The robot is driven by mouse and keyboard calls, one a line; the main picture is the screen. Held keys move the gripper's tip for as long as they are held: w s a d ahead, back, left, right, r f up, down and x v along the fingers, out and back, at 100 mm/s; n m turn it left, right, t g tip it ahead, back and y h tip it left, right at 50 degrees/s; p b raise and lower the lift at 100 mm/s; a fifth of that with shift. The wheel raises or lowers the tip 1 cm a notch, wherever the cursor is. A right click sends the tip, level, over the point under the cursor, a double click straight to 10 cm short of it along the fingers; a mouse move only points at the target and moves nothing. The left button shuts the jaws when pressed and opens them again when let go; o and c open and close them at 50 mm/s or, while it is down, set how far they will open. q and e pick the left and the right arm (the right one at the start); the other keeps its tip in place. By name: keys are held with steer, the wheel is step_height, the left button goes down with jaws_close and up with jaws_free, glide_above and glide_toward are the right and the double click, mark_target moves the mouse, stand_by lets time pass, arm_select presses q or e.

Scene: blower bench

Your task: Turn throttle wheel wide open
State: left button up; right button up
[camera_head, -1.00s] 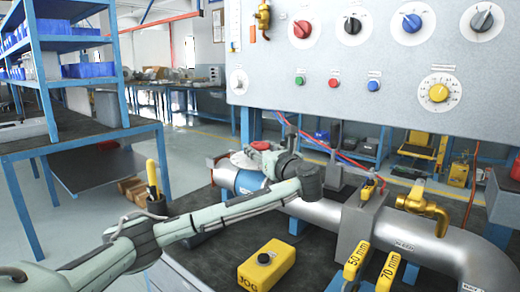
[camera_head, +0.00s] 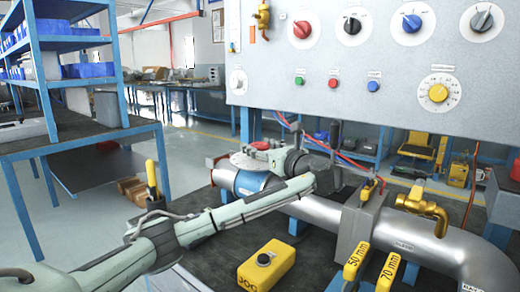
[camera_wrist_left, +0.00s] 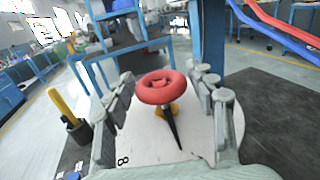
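The red throttle wheel (camera_head: 261,146) is at the far left end of the silver pipe, above a pale dial plate (camera_head: 242,160). In the left wrist view the red wheel (camera_wrist_left: 160,87) has a black pointer below it over the pale plate (camera_wrist_left: 150,138). My left gripper (camera_head: 268,158) points left toward the wheel from its right side. In the left wrist view my left gripper (camera_wrist_left: 165,76) is open, one finger on each side of the wheel with visible gaps. I cannot tell whether the fingers are level with the rim. My right gripper is not in view.
The silver pipe (camera_head: 320,212) runs to the right, with a yellow valve (camera_head: 425,205) and yellow 50 mm (camera_head: 355,260) and 70 mm tags. A yellow box (camera_head: 266,264) stands in front. A grey control panel (camera_head: 390,90) hangs above.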

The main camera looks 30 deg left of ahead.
arm_select(q)
steer(key=shift+o, duration=0.7)
steer(key=shift+f, duration=0.15)
steer(key=shift+d, duration=0.1)
steer(key=shift+d+f, duration=0.1)
steer(key=shift+d, duration=0.15)
steer(key=v, duration=1)
steer(key=shift+s+d, duration=0.1)
steer(key=shift+d, duration=0.2)
steer(key=shift+s+d, duration=0.3)
steer(key=shift+d, duration=0.1)
